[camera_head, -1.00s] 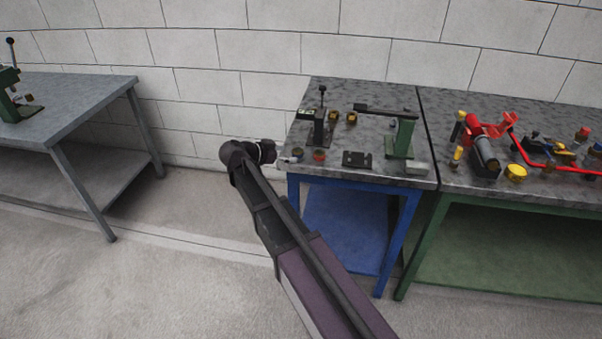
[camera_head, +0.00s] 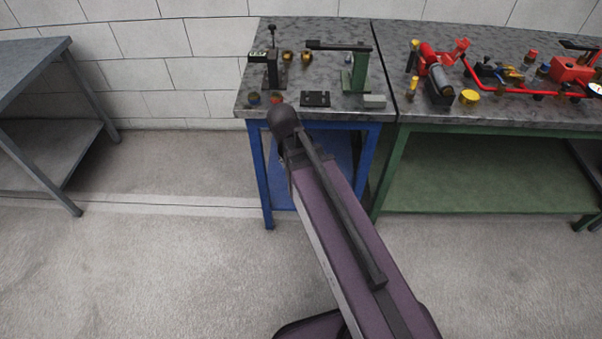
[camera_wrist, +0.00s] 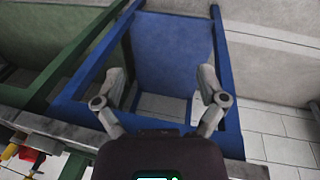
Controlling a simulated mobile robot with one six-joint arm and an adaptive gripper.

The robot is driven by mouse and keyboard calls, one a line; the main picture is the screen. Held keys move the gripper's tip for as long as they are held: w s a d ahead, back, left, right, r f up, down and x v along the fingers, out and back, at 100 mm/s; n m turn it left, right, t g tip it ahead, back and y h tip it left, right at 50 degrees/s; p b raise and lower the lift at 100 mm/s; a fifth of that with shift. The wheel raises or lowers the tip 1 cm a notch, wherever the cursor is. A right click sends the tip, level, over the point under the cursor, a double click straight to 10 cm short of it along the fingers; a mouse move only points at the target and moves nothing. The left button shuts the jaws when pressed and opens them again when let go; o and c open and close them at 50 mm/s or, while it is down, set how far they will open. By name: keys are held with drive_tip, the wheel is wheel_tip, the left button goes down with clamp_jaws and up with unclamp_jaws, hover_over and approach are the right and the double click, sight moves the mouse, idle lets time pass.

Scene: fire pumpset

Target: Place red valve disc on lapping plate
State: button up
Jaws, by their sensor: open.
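A small red disc-like piece (camera_head: 276,98), likely the red valve disc, sits near the front left edge of the blue-framed bench top, partly close behind my arm's outline. A darker blue-grey round piece (camera_head: 253,99) is left of it. A flat black plate (camera_head: 315,99) lies to its right; I cannot tell surely whether it is the lapping plate. My gripper (camera_wrist: 162,85) is open and empty in the wrist view, with the blue frame and lower shelf behind its fingers. In the head view my arm hides the gripper.
A black upright press (camera_head: 271,68), small brass pieces (camera_head: 306,57), a green stand (camera_head: 356,75) and a grey block (camera_head: 374,101) crowd the bench. A green-framed bench (camera_head: 480,118) with red parts adjoins at right. A grey table (camera_head: 32,65) stands left, with clear floor between.

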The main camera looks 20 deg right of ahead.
drive_tip(key=s+n+y, duration=0.1)
drive_tip(key=s, duration=0.1)
drive_tip(key=s+n+y, duration=0.1)
drive_tip(key=s, duration=0.1)
drive_tip(key=shift+s+f, duration=0.2)
drive_tip(key=shift+o, duration=0.5)
drive_tip(key=w+r+t+p, duration=0.4)
drive_tip(key=w+r+p, duration=1.4)
drive_tip(key=w, duration=0.5)
drive_tip(key=shift+w+a+r, duration=0.2)
drive_tip(key=shift+a+r, duration=0.1)
drive_tip(key=shift+r, duration=0.4)
drive_tip(key=b, duration=0.8)
hover_over(276, 96)
drive_tip(key=s, duration=0.2)
drive_tip(key=f, duration=0.7)
drive_tip(key=shift+s+f, duration=0.2)
drive_tip(key=shift+f, duration=0.05)
drive_tip(key=shift+w+f, duration=0.15)
drive_tip(key=shift+f, duration=0.1)
